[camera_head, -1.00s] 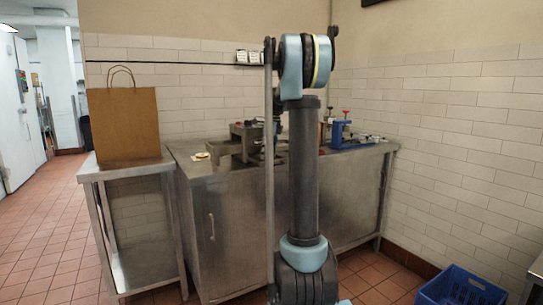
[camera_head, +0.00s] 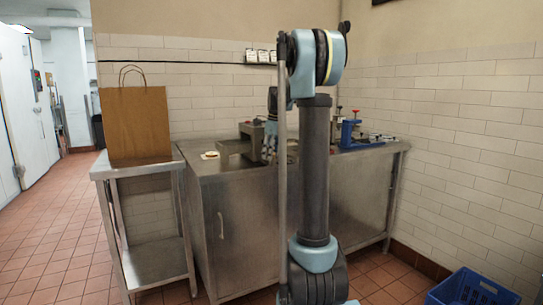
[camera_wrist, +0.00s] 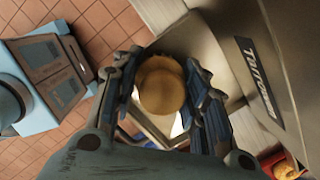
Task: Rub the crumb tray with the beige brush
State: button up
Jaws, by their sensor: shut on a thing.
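My gripper (camera_wrist: 160,95) is shut on a round, tan-topped thing, the beige brush (camera_wrist: 160,84), which sits between the blue-grey fingers in the wrist view. Its lower part is hidden from this angle. A pale, flat surface with a rim (camera_wrist: 150,128) shows just beyond the brush; I cannot tell if it is the crumb tray or if the brush touches it. In the head view my gripper (camera_head: 268,152) is over the steel counter, in front of a grey metal appliance (camera_head: 230,147). The brush is too small to make out there.
A metal housing with a dark label (camera_wrist: 260,82) stands close to the right of my gripper. A red basket (camera_wrist: 283,166) is at the lower right. A blue device (camera_head: 352,136) stands right on the counter. A paper bag (camera_head: 135,125) stands on the left side table.

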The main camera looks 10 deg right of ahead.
jog(key=shift+a+r, duration=0.25)
jog(key=shift+a, duration=0.1)
jog(key=shift+d+r, duration=0.2)
jog(key=shift+r, duration=2.4)
jog(key=shift+r, duration=0.1)
jog(key=shift+r, duration=1.4)
jog(key=shift+s, duration=0.1)
